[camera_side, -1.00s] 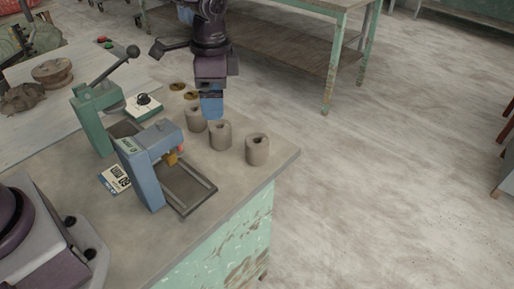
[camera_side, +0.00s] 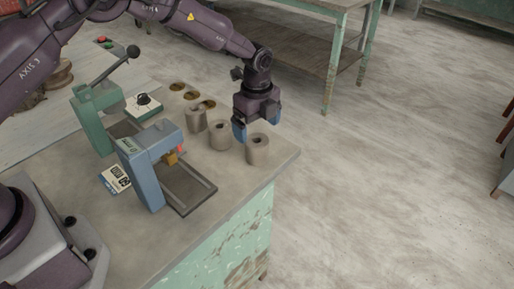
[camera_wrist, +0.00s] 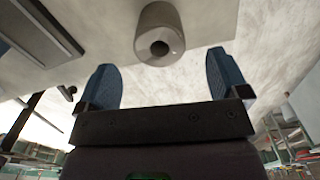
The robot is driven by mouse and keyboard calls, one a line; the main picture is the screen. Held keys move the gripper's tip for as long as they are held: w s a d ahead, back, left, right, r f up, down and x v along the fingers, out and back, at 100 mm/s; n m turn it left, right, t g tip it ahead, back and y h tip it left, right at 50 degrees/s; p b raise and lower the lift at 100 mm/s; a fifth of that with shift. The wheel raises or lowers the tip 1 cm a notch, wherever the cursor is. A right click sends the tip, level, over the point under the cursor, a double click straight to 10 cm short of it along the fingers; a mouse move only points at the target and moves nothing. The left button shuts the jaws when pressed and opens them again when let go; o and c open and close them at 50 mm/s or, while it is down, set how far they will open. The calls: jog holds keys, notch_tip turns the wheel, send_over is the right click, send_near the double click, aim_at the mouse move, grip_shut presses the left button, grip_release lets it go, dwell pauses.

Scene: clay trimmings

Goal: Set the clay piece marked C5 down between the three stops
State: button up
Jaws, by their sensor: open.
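Three grey-brown clay cylinders with holes in their tops stand in a row on the bench: the left one (camera_side: 196,119), the middle one (camera_side: 219,135) and the right one (camera_side: 257,151). No C5 mark is legible on any of them. My gripper (camera_side: 257,125) is open and empty, pointing down just above the right cylinder. In the wrist view a clay cylinder (camera_wrist: 160,34) lies beyond my open blue fingers (camera_wrist: 162,75), in line with the gap between them. I cannot make out the three stops.
A blue press (camera_side: 146,170) with a dark rectangular frame (camera_side: 212,189) stands left of the cylinders. A green lever press (camera_side: 94,120) and a switch box (camera_side: 143,106) stand behind it. Several brown discs (camera_side: 177,86) lie at the back. The bench edge (camera_side: 285,163) is close on the right.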

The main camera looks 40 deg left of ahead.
aim_at(257, 141)
jog(key=shift+f, duration=3.5)
jog(key=c, duration=1.2)
